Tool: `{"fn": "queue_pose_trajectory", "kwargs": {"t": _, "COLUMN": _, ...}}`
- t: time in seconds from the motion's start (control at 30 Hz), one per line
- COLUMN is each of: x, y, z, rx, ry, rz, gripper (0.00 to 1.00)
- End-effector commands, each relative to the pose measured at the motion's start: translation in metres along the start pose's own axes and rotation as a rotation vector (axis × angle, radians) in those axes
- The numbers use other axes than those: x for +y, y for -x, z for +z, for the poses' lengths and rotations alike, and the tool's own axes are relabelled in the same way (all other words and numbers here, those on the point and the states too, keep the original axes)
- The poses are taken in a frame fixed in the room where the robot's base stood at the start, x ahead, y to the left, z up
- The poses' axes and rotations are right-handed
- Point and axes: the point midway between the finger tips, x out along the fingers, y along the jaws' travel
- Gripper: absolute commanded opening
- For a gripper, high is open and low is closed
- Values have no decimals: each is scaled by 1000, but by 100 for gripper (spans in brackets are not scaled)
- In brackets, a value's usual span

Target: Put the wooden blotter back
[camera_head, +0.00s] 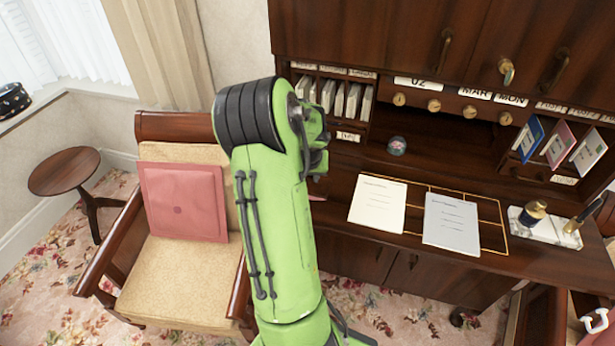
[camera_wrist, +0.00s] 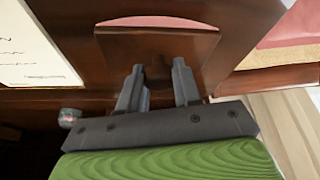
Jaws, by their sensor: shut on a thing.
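In the wrist view, my gripper (camera_wrist: 158,78) is shut on the wooden blotter (camera_wrist: 118,52). The blotter is a dark brown wooden piece with a pink curved edge at its far side. It is held between the two grey fingers, with the brown desk behind it; I cannot tell whether it touches the desk. In the head view my green arm hides the gripper and most or all of the blotter. The desk (camera_head: 440,252) stands to the right of my arm.
Two paper sheets (camera_head: 378,203) (camera_head: 452,222) lie on the desk. A glass paperweight (camera_head: 397,145) sits behind them. A white marble stand (camera_head: 565,236) with an inkwell (camera_head: 533,212) and pen is at the right. An armchair (camera_head: 160,285) with a pink cushion (camera_head: 185,203) is at left.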

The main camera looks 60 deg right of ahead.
Motion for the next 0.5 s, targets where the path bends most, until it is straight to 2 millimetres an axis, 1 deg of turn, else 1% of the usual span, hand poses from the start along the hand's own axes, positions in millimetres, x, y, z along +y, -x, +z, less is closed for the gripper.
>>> {"fn": "queue_pose_trajectory", "kwargs": {"t": 0.03, "x": 1, "y": -4, "z": 2, "rx": 0, "ry": -1, "rz": 1, "gripper": 0}}
{"fn": "queue_pose_trajectory", "kwargs": {"t": 0.23, "x": 1, "y": -3, "z": 1, "rx": 2, "ry": -1, "rz": 0, "gripper": 0}}
{"fn": "queue_pose_trajectory", "kwargs": {"t": 0.37, "x": 0, "y": -7, "z": 3, "rx": 2, "ry": -1, "rz": 0, "gripper": 0}}
{"fn": "queue_pose_trajectory", "kwargs": {"t": 0.4, "x": 0, "y": -8, "z": 3, "rx": 1, "ry": -1, "rz": 0, "gripper": 34}}
{"fn": "queue_pose_trajectory", "kwargs": {"t": 0.47, "x": 0, "y": -7, "z": 3, "rx": 1, "ry": -1, "rz": 0, "gripper": 43}}
{"fn": "queue_pose_trajectory", "kwargs": {"t": 0.5, "x": 0, "y": -7, "z": 3, "rx": 1, "ry": -1, "rz": 0, "gripper": 49}}
